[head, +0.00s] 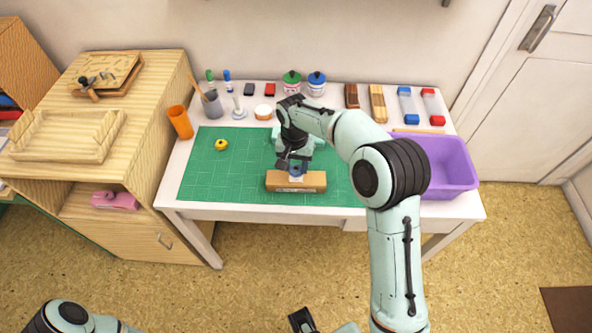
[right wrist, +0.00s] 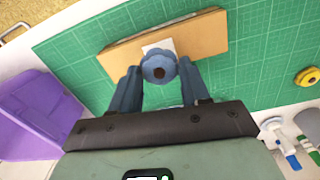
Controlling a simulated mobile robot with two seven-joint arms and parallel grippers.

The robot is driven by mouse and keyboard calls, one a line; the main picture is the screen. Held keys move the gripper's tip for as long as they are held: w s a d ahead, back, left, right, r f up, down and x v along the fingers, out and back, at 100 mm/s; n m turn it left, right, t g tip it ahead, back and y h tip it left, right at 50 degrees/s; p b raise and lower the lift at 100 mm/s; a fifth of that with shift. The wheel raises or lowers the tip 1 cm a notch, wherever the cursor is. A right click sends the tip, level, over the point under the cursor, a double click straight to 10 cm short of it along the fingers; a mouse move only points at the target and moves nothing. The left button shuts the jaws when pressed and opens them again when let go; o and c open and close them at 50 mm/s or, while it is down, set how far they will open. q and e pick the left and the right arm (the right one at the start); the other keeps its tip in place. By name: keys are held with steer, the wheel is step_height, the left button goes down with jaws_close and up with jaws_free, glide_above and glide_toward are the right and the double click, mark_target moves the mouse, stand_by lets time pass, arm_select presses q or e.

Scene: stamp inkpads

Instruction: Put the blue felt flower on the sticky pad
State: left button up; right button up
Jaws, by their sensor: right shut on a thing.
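In the head view my right gripper (head: 293,167) is over the light brown block (head: 296,186) at the front of the green mat. A white square, the sticky pad (right wrist: 152,47), lies on that block, partly hidden behind the flower. The flower overlaps the pad's edge in the right wrist view; I cannot tell whether they touch.
A yellow round thing with a dark centre (head: 221,145) lies on the green cutting mat (head: 215,180). A purple tub (head: 445,165) stands at the right. An orange cup (head: 180,122), jars, bottles and inkpads line the left and back. The mat's left part is mostly clear.

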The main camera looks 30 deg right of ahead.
mark_target(296, 168)
steer(key=shift+f, duration=1.5)
steer(key=shift+f, duration=0.15)
steer(key=o, duration=1)
step_height(296, 168, up, 12)
steer(key=shift+w+a+r+p, duration=0.1)
steer(key=shift+r+p, duration=0.1)
steer(key=shift+p, duration=0.5)
